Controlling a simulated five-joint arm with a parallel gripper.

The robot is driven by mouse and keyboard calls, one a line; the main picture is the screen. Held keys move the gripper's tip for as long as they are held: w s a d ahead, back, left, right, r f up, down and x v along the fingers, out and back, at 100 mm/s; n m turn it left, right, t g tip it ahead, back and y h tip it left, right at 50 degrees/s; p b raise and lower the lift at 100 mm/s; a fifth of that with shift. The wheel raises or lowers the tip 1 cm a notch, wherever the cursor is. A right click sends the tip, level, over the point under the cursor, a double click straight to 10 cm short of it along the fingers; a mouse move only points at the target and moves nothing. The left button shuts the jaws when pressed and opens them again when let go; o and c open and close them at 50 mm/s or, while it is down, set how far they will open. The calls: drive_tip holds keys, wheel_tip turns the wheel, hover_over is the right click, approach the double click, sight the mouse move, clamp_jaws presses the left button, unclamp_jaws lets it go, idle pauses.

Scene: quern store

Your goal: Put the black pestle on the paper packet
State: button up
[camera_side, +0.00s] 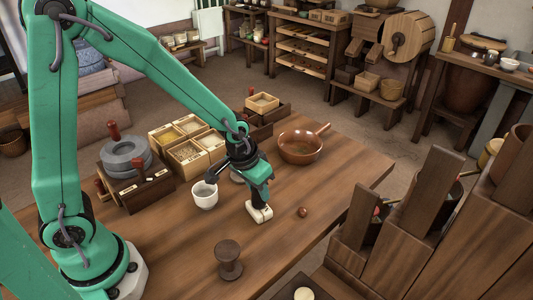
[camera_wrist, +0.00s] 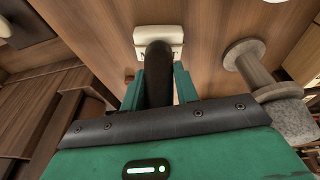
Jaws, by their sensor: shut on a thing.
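The black pestle (camera_wrist: 158,72) is held between the fingers of my gripper (camera_wrist: 158,88), and in the side view my gripper (camera_side: 259,190) is shut on it near the middle of the table. The paper packet (camera_side: 260,214) is small and cream-white, directly below the pestle. In the wrist view the packet (camera_wrist: 158,34) shows just beyond the pestle's far end. The pestle's lower end is at or just above the packet; I cannot tell whether they touch. My fingers hide part of the pestle.
A white cup (camera_side: 205,196) stands left of my gripper, and a copper pan (camera_side: 301,149) behind right. A small brown ball (camera_side: 303,212) lies to the right. Wooden boxes (camera_side: 187,155) stand behind left. Tall wooden blocks (camera_side: 425,190) fill the right front.

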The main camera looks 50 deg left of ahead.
drive_tip(key=shift+f, duration=0.1)
drive_tip(key=o, duration=1)
drive_tip(key=shift+v, duration=6.1)
drive_tip(key=shift+s+a+r+t+y, duration=0.1)
drive_tip(key=shift+s+a+r+t, duration=0.35)
drive_tip(key=shift+s+a+r, duration=1.15)
drive_tip(key=shift+s+a+r+t+y, duration=0.1)
drive_tip(key=shift+s+a+r+t, duration=0.45)
drive_tip(key=shift+s, duration=1.95)
drive_tip(key=shift+s+a+r+t+y, duration=0.1)
drive_tip(key=shift+s+a+r+t, duration=0.2)
drive_tip(key=shift+s+a+r, duration=1.35)
